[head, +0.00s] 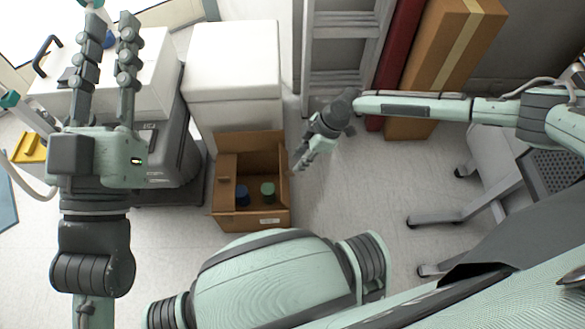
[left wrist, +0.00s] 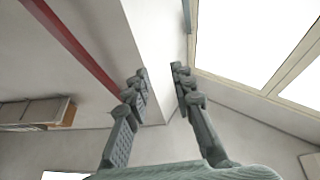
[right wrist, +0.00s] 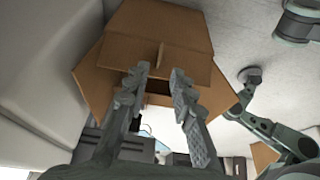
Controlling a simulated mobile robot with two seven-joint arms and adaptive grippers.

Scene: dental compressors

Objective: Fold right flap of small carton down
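The small carton (head: 222,208) is an open brown cardboard box on the floor. A back flap (head: 262,146) stands up, and a left flap (head: 226,170) shows at its left side. The right flap is seen nearly edge-on and is hard to make out. A blue-topped item (head: 242,195) and a green-topped item (head: 267,189) stand inside. My right gripper (head: 299,168) is just beyond the carton's right edge. In the right wrist view its fingers (right wrist: 160,70) are apart, with cardboard panels beyond; contact is unclear. My left gripper (head: 109,18) is raised at upper left, open and empty.
White cabinets (head: 235,60) stand behind and left of the carton. A ladder (head: 338,50), a red panel (head: 402,50) and a tall cardboard box (head: 440,55) lean at the back. A wheeled stand (head: 440,218) is at right. Floor right of the carton is clear.

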